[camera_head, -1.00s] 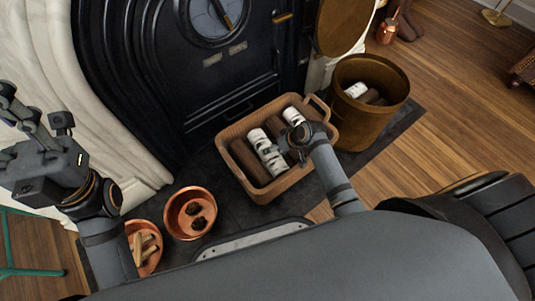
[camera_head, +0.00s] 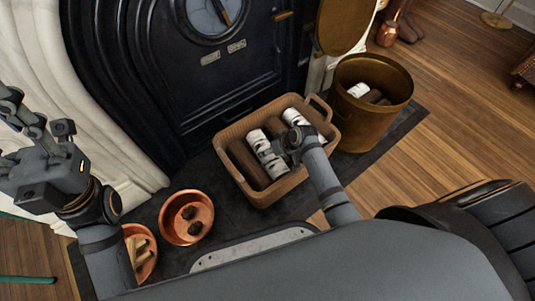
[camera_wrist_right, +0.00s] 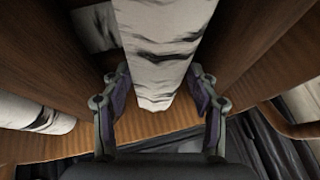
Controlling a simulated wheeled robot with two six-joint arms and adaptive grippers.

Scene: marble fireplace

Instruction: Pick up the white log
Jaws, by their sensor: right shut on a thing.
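A tan basket (camera_head: 272,193) on the dark hearth holds white birch-like logs and brown logs side by side. One white log (camera_head: 293,117) lies at its right, partly behind my right gripper (camera_head: 293,147); another white log (camera_head: 264,150) lies to its left. In the right wrist view, my right gripper (camera_wrist_right: 158,108) has one finger on each side of the end of a white log (camera_wrist_right: 165,45). The log is still down in the basket between brown surfaces. My left gripper (camera_head: 42,150) is empty, with fingers apart, at the far left.
Two copper bowls, one with pine cones (camera_head: 187,239) and one with sticks (camera_head: 131,258), stand left of the basket. A brass bucket (camera_head: 366,125) with logs stands close on its right. The black fireplace door (camera_head: 237,80) is behind.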

